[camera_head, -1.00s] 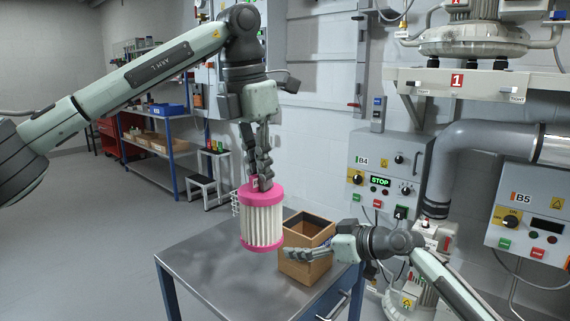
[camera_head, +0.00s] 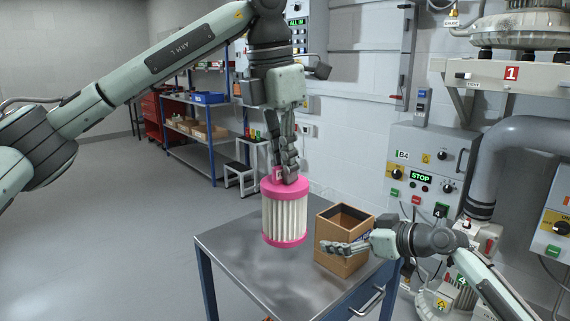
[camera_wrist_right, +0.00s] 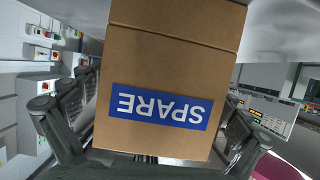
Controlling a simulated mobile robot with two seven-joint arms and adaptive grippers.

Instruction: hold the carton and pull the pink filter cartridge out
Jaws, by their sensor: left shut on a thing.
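The pink filter cartridge (camera_head: 285,213), a white pleated cylinder with pink end rings, hangs upright outside the carton, to its left in the head view. My left gripper (camera_head: 288,174) is shut on its top from above. The brown carton (camera_head: 338,232) stands open-topped and upright on the metal table; its inside is mostly hidden. My right gripper (camera_head: 343,247) comes from the right, with its fingers on opposite sides of the carton, shut on it. In the right wrist view the carton (camera_wrist_right: 175,60) with its blue SPARE label fills the space between the fingers.
The metal table (camera_head: 235,245) has bare room to the left of the carton. A wall unit with a STOP display (camera_head: 420,178) and a large grey pipe are to the right. A blue shelf rack (camera_head: 205,130) and a small step stool (camera_head: 240,175) are behind.

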